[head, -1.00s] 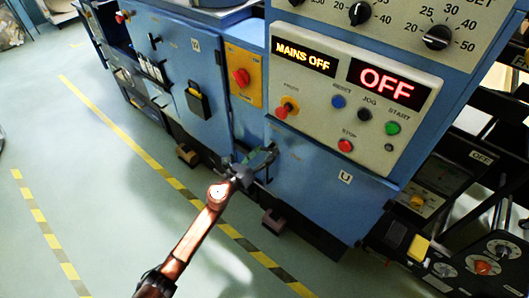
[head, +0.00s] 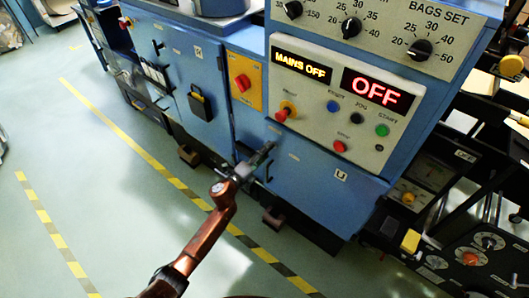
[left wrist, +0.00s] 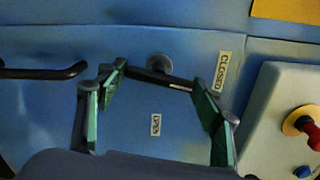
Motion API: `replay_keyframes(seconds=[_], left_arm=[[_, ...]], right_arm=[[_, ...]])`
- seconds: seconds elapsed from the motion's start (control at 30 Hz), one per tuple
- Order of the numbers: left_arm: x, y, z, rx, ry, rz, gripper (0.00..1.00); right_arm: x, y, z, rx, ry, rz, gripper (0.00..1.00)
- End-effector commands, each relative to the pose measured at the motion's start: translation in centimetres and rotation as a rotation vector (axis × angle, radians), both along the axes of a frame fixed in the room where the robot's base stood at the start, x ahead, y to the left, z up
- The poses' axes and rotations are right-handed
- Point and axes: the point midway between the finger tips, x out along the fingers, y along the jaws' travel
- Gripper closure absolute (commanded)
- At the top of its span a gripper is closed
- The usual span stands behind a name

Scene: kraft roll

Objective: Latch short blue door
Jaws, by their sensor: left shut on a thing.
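The short blue door (head: 312,181) is the low panel under the control box, labelled U. My left gripper (head: 260,156) is at its upper left part in the head view. In the left wrist view a dark latch lever (left wrist: 178,81) with a round grey knob (left wrist: 159,62) lies between the green fingers of my left gripper (left wrist: 158,92). The fingers are shut on the lever from both ends. The OPEN label (left wrist: 155,125) is lower, between the fingers. My right gripper is not in view.
A black door handle (left wrist: 45,71) sticks out left of the fingers in the wrist view. The control box (head: 352,105), with buttons and an OFF display, stands above the door. Striped floor tape (head: 160,170) runs along the machine; the floor beside it is clear.

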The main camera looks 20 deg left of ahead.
Motion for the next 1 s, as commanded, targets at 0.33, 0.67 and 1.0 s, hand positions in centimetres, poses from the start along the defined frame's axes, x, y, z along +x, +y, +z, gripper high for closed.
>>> replay_keyframes(seconds=[0.33, 0.67, 1.0], left_arm=[[0.06, 0.19, 0.18, -0.171, 0.061, 0.004, 0.64], [0.07, 0.23, 0.06, -0.218, 0.078, 0.004, 0.64], [0.07, 0.23, 0.04, -0.220, 0.079, 0.004, 0.39]], right_arm=[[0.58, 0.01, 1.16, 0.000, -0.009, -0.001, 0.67], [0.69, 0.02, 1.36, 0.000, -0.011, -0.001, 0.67], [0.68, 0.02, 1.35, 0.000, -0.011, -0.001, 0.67]])
